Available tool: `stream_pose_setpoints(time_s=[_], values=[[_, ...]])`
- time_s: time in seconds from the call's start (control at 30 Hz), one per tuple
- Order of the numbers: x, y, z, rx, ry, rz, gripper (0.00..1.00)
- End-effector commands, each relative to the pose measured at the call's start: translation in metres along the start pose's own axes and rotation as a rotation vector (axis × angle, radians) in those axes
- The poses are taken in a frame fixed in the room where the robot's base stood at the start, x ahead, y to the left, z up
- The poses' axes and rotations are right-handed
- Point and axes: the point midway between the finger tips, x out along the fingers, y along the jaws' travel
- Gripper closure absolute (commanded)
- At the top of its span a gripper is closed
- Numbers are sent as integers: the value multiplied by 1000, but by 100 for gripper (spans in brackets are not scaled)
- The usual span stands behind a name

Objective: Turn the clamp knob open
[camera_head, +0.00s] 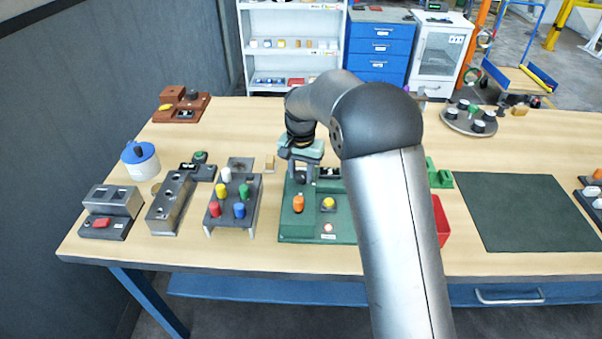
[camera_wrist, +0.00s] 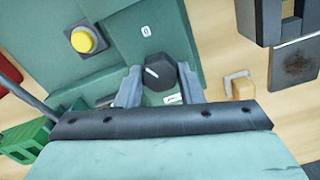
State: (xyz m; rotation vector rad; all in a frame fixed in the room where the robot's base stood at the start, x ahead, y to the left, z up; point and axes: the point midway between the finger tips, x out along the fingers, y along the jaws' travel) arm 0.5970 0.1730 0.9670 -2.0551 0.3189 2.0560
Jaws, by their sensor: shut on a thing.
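The clamp knob (camera_wrist: 158,76) is a black knob with a white pointer line on a green machine. In the wrist view the line points up and to the left, toward neither label squarely. A white label (camera_wrist: 146,31) marked 0 sits above the knob, and another white label (camera_wrist: 172,98) sits below it. My gripper (camera_wrist: 160,80) has one finger on each side of the knob and is shut on it. In the head view my gripper (camera_head: 304,176) reaches down at the back of the green machine (camera_head: 315,233), and the knob is hidden there.
A yellow button (camera_wrist: 86,40) on the machine also shows in the head view (camera_head: 328,203), beside an orange part (camera_head: 298,203). A rack of coloured pegs (camera_head: 236,192) stands close left. A red bin (camera_head: 441,220) is right. The dark green mat (camera_head: 528,212) is clear.

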Motion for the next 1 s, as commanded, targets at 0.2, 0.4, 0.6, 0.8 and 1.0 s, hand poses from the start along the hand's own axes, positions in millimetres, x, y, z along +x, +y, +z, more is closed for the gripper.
stream_pose_setpoints(time_s=[0.2,0.4,0.6,0.8,1.0], values=[[0,0,0,193,2,-1,89],[-1,0,0,339,1,-1,89],[-1,0,0,438,1,-1,89],[-1,0,0,490,1,-1,89],[-1,0,0,507,1,-2,89]])
